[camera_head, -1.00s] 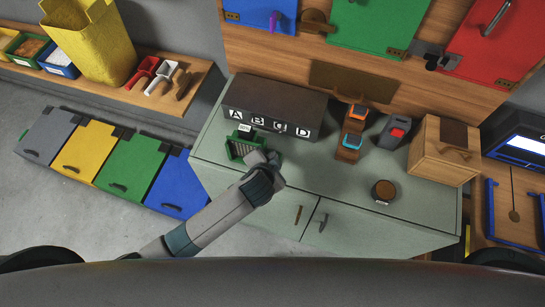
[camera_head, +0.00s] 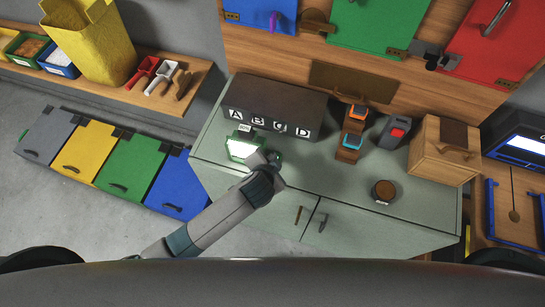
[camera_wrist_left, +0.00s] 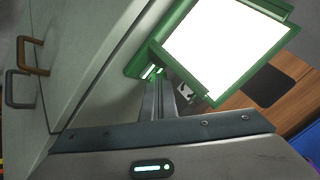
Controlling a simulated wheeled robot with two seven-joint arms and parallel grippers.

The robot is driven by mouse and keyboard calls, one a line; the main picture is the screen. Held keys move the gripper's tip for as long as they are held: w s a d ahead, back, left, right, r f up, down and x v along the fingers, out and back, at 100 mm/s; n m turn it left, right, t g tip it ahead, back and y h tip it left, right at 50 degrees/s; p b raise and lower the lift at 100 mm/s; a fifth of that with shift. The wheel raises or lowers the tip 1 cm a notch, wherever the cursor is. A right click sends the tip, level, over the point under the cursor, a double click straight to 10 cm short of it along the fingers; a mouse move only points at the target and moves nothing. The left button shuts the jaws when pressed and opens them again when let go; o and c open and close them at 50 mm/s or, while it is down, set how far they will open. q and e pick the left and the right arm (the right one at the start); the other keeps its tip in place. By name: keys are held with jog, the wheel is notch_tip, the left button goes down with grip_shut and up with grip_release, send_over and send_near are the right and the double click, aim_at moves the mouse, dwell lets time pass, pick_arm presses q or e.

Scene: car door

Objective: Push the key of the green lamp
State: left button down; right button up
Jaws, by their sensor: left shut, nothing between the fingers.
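The green lamp (camera_head: 240,147) stands on the left part of the grey-green cabinet top, and its panel glows white. In the left wrist view the lamp (camera_wrist_left: 228,45) shows a bright white panel in a green frame, with a small lit key area (camera_wrist_left: 152,71) at its lower corner. My left gripper (camera_head: 270,158) is beside the lamp's right end. In the left wrist view its fingers (camera_wrist_left: 160,85) are shut and empty, with their tips at the key area; contact is hard to tell. My right gripper is in neither view.
A dark box lettered A to D (camera_head: 275,107) stands behind the lamp. Orange and blue-topped items (camera_head: 352,137), a red-buttoned grey box (camera_head: 396,132), a wooden box (camera_head: 444,150) and a round brown item (camera_head: 384,190) stand to the right. The cabinet top (camera_head: 325,178) is clear between.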

pick_arm(q)
jog(key=shift+r+p, duration=0.4)
jog(key=shift+p, duration=0.2)
jog(key=shift+r, duration=3)
